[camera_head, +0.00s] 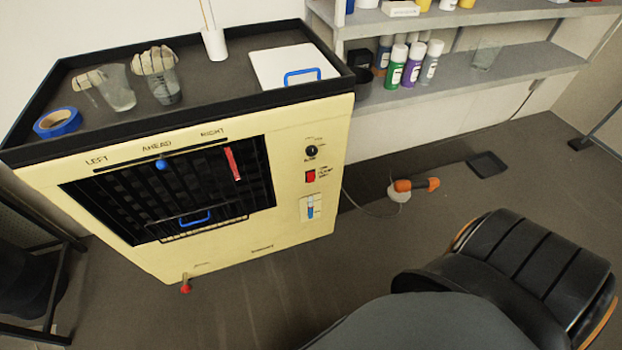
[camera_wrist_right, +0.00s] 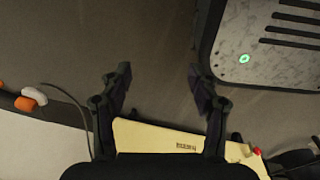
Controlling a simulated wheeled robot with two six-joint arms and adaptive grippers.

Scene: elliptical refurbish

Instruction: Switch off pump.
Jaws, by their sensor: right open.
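The cream cabinet (camera_head: 290,215) stands at the left in the head view. On its right front are a black knob (camera_head: 311,150), a red rocker switch (camera_head: 310,177) with small unreadable lettering beside it, and a blue gauge (camera_head: 310,207). I cannot tell the switch's position. A red-tipped valve lever (camera_head: 186,285) sticks out low on the front. My right gripper (camera_wrist_right: 158,78) is open and empty in the right wrist view, over bare floor. Part of the cabinet (camera_wrist_right: 160,138) shows beyond the gripper's base, apart from the fingertips. My left gripper is not in view.
A black tray top (camera_head: 215,75) holds cups, blue tape (camera_head: 58,121) and a white lid (camera_head: 292,66). An orange-and-white object (camera_head: 415,185) with a cable lies on the floor. Bottles stand on a grey shelf (camera_head: 470,75).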

